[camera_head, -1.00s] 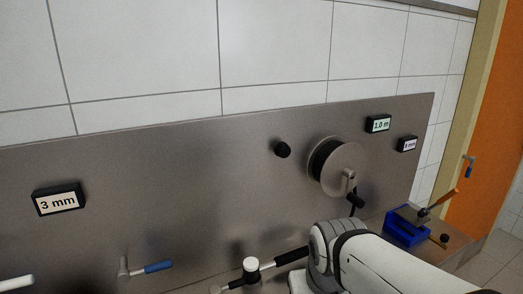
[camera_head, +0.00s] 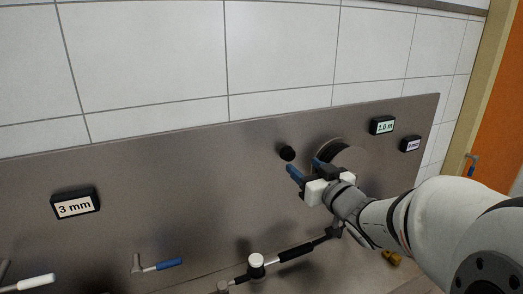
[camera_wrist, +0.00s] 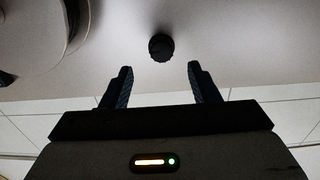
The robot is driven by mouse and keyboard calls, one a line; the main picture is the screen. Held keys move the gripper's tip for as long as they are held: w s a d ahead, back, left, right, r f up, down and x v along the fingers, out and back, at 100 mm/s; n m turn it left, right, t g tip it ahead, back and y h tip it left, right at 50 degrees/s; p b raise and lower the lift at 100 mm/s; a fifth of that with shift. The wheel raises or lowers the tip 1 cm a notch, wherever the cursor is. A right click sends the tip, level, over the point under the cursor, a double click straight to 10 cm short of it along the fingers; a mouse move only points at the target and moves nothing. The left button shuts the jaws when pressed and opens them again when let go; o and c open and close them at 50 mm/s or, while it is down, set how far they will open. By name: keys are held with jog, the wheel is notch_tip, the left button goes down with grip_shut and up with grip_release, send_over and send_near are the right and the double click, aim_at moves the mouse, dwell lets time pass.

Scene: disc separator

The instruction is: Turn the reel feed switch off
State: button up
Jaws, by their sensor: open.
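A black round knob (camera_head: 287,153) sticks out of the grey metal panel, just left of the reel (camera_head: 348,157); I take it to be the reel feed switch. My gripper (camera_head: 305,168) is open and empty, with its blue fingers close to the knob, at its lower right in the head view. In the wrist view the knob (camera_wrist: 161,47) lies just beyond and between the two fingertips (camera_wrist: 159,68), with no contact visible. The knob's setting cannot be read. My gripper hides much of the reel in the head view; part of the reel (camera_wrist: 32,35) shows at upper left in the wrist view.
Small displays read "1.0 m" (camera_head: 382,126) and "3 mm" (camera_head: 75,204); another small display (camera_head: 411,144) sits at right. Below are a blue-handled lever (camera_head: 165,265), a white-handled lever (camera_head: 36,282) and a black-handled lever (camera_head: 297,251).

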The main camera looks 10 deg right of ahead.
aim_at(291, 156)
jog(key=p+x, duration=0.1)
jog(key=x, duration=0.6)
jog(key=shift+w+a, duration=0.25)
jog(key=shift+w, duration=0.1)
jog(key=c, duration=1)
